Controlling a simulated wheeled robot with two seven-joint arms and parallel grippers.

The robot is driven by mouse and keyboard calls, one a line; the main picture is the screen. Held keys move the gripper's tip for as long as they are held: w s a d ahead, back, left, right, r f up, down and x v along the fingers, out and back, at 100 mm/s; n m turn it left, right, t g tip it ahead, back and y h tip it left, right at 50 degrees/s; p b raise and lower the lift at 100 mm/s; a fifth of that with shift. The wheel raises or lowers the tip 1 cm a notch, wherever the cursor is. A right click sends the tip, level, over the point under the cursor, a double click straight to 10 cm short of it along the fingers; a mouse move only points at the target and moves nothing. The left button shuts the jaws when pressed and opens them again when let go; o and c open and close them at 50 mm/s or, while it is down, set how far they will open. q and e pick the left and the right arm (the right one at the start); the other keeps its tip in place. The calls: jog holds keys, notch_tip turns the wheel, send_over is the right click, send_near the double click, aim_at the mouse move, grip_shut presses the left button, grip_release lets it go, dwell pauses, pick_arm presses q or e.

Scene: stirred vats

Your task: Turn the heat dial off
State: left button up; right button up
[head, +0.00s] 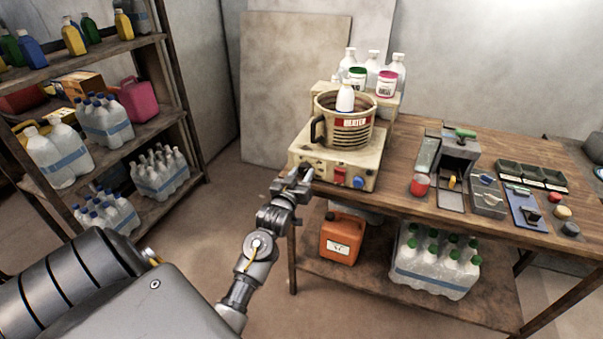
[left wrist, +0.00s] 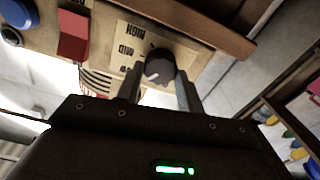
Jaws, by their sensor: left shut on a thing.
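The heater (head: 335,165) is a cream box on the wooden table, with a pot (head: 345,135) marked HEATER on top. A pale line shows on the dial. My left gripper (head: 297,180) is at the left end of the panel. In the left wrist view its fingers (left wrist: 160,88) stand on both sides of the dial, shut on it. In the head view the gripper hides the dial. My right gripper is not in view.
A red switch (head: 339,176) and a blue button (head: 358,182) sit on the panel right of the dial. A white bottle (head: 345,98) stands at the pot. An orange canister (head: 341,238) is on the lower shelf. Bare floor lies left of the table.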

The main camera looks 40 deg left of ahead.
pick_arm(q)
jog(key=shift+r+n+p, duration=0.15)
jog(key=shift+n+p, duration=0.4)
jog(key=shift+n, duration=0.35)
jog(key=shift+n+p, duration=0.3)
jog(key=shift+n, duration=0.1)
jog(key=n+p, duration=0.2)
jog(key=n, duration=0.1)
jog(key=shift+n, duration=0.8)
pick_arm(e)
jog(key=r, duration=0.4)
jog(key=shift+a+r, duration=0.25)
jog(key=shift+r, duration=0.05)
pick_arm(q)
jog(key=shift+f, duration=0.2)
jog(key=o, duration=1)
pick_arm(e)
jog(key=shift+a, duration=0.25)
